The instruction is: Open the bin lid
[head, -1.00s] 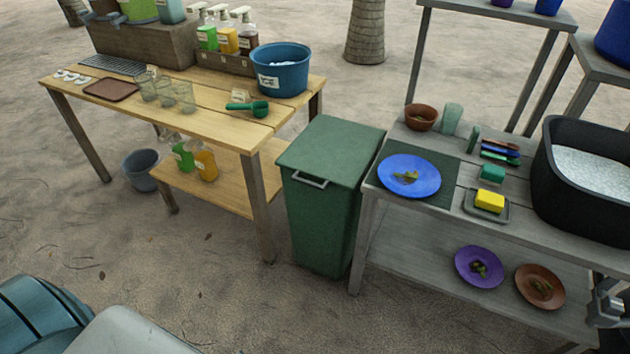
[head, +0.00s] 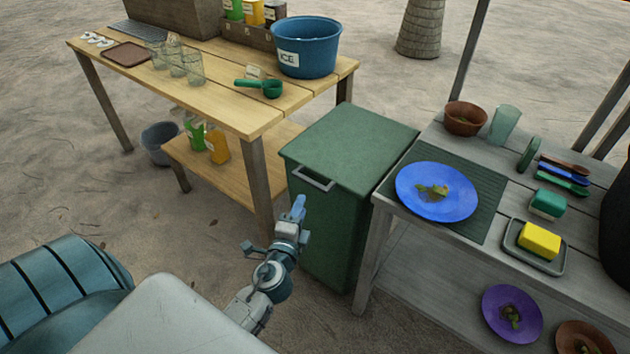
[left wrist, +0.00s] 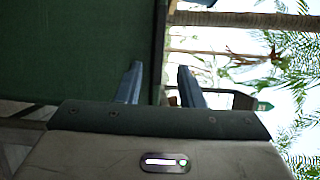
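The green bin (head: 338,225) stands between the two tables, and its lid (head: 350,145) lies flat and shut. A grey handle (head: 314,180) sticks out from the lid's front edge. My left gripper (head: 298,208) is in front of the bin, just below the handle in the picture. In the left wrist view its two blue fingers (left wrist: 161,85) are apart with a gap between them, so it is open. The bin's green wall (left wrist: 75,50) fills the left of that view. I cannot tell whether the fingers touch the bin. My right gripper is out of view.
A wooden table (head: 215,105) stands left of the bin, with a blue ice bucket (head: 307,50) and glasses. A grey table (head: 400,192) is close on the right, with a blue plate (head: 415,200) and a yellow sponge (head: 540,240). Sandy ground in front is free.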

